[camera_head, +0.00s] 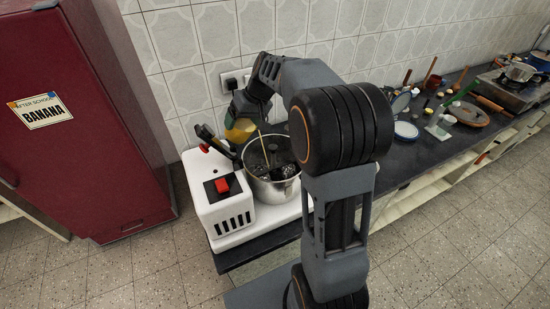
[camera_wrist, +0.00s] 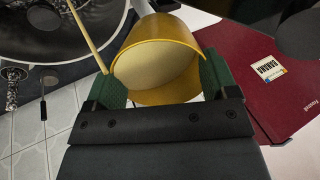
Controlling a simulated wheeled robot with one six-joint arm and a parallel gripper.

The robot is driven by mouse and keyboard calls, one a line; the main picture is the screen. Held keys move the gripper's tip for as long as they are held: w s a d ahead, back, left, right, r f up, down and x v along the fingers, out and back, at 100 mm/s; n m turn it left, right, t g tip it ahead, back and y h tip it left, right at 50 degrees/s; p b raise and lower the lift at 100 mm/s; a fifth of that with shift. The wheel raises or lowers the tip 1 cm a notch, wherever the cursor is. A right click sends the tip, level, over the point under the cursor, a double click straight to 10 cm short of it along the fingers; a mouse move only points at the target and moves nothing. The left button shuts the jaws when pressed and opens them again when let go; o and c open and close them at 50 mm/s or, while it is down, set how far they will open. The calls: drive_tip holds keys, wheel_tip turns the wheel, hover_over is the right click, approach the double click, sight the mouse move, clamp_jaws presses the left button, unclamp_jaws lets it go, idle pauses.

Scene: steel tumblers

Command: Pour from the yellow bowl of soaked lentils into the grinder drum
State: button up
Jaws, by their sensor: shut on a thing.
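My gripper (camera_wrist: 158,82) is shut on the yellow bowl (camera_wrist: 160,28), with a green finger on each side of it. In the head view the bowl (camera_head: 240,130) is tilted beside and above the grinder drum (camera_head: 272,188), toward its back left. A thin pale yellow line runs from by the bowl down to the drum's opening. I cannot tell whether it is a stream or a stick. The steel drum, with dark parts inside, also shows at the upper left of the wrist view (camera_wrist: 75,48).
The drum stands on a white grinder base (camera_head: 225,200) with a red switch (camera_head: 222,185). A dark red cabinet (camera_head: 80,130) is at left. My arm hides part of the dark counter (camera_head: 410,165), which holds several utensils further right. A tiled wall is close behind.

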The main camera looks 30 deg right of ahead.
sight(254, 128)
drive_tip(key=shift+s+d+f+b, duration=0.1)
drive_tip(key=shift+d+f+b, duration=0.1)
drive_tip(key=shift+f+b, duration=0.15)
drive_tip(key=shift+s+d+f+t+y+b, duration=0.2)
drive_tip(key=shift+d+y+b, duration=0.25)
drive_tip(key=shift+b, duration=0.35)
drive_tip(key=shift+s+d+f+t+y+b, duration=0.2)
drive_tip(key=shift+d+y+b, duration=0.25)
drive_tip(key=shift+b, duration=0.35)
drive_tip(key=shift+s+d+f+t+y+b, duration=0.25)
drive_tip(key=shift+f+t+y+b, duration=0.2)
drive_tip(key=shift+y+b, duration=0.6)
drive_tip(key=shift+d+r+t+y+b, duration=0.2)
drive_tip(key=shift+d+t+y+b, duration=0.15)
drive_tip(key=shift+y+b, duration=0.35)
idle(0.7)
drive_tip(key=shift+s+d+f+t+y+b, duration=0.15)
drive_tip(key=shift+d+f+t+y+b, duration=0.2)
drive_tip(key=shift+f+y+b, duration=0.5)
drive_tip(key=shift+s+d+f+t+y+b, duration=0.15)
drive_tip(key=shift+f+t+y+b, duration=0.4)
drive_tip(key=shift+b, duration=0.55)
idle(0.8)
drive_tip(key=shift+s+d+r+y+b, duration=0.25)
drive_tip(key=shift+d+y+b, duration=0.25)
drive_tip(key=shift+b, duration=0.4)
